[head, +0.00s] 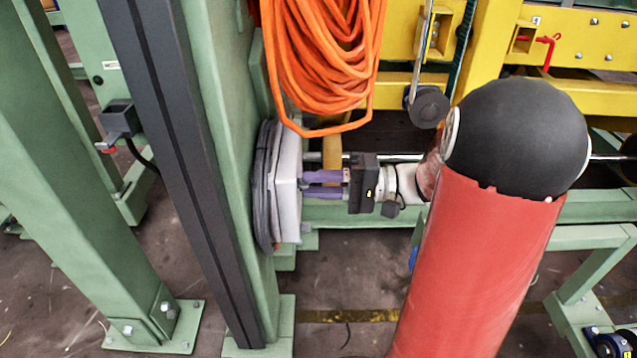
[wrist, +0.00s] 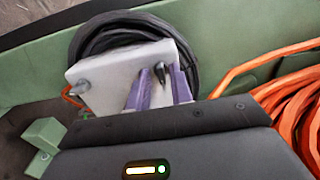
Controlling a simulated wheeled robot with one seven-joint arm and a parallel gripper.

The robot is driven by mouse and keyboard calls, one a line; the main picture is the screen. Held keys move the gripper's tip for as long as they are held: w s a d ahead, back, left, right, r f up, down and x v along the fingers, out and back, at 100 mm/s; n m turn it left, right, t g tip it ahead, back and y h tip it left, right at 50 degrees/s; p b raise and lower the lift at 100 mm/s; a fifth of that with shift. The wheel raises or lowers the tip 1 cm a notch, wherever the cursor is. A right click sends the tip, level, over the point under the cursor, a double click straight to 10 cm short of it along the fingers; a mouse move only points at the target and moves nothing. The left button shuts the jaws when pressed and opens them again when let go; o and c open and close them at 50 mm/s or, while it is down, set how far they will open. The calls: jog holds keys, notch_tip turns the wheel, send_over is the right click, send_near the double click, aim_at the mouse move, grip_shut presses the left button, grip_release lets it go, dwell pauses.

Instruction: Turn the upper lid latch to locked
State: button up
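A pale grey box (head: 288,190) is mounted on the side of a green post; its lid (wrist: 108,72) faces my gripper. In the wrist view, a small dark latch (wrist: 160,70) stands on the lid on the side toward the orange cable, which appears to be the upper side. A second, grey latch (wrist: 82,88) is at the lid's other side. My gripper (head: 307,184) has purple fingers, which also show in the wrist view (wrist: 161,76). They are apart, with the dark latch between their tips; I cannot tell whether they touch it. In the head view the latches are hidden.
A black cable coil (head: 264,190) surrounds the box's back. Orange cable (head: 322,55) hangs just above the box and gripper. A dark rail (head: 170,150) runs down the green post (head: 225,150). Yellow framework (head: 400,40) stands behind. Open floor (head: 345,270) shows below my gripper.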

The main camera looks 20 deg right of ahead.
jog(key=shift+o, duration=0.5)
jog(key=v, duration=0.8)
jog(key=shift+p, duration=0.4)
jog(key=shift+a, duration=0.1)
